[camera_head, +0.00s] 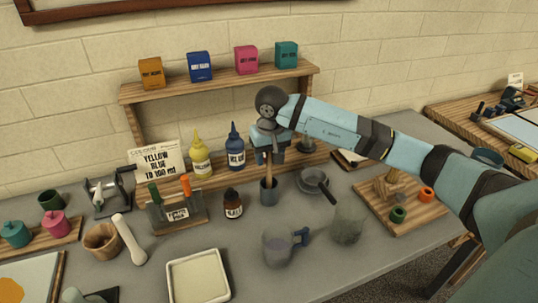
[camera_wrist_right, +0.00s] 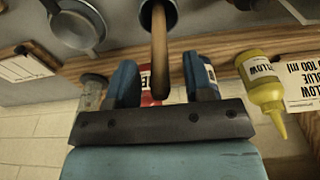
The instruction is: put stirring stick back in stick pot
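The wooden stirring stick (camera_head: 268,170) stands nearly upright, with its lower end inside the grey stick pot (camera_head: 269,196). In the right wrist view the stick (camera_wrist_right: 159,50) runs from the pot's mouth (camera_wrist_right: 172,12) to between my fingers. My right gripper (camera_head: 268,159) is above the pot with its fingers on either side of the stick's upper part. The wrist view shows my right gripper (camera_wrist_right: 163,84) open, with a gap between the stick and each finger. The stick's bottom is hidden in the pot. My left gripper is not in view.
A brown dropper bottle (camera_head: 233,204) stands left of the pot, and a grey pan (camera_head: 314,180) lies to its right. Yellow (camera_head: 200,158) and blue (camera_head: 235,150) bottles stand behind, under the wooden shelf (camera_head: 225,82). A jug (camera_head: 280,248) and a clear beaker (camera_head: 347,224) stand in front.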

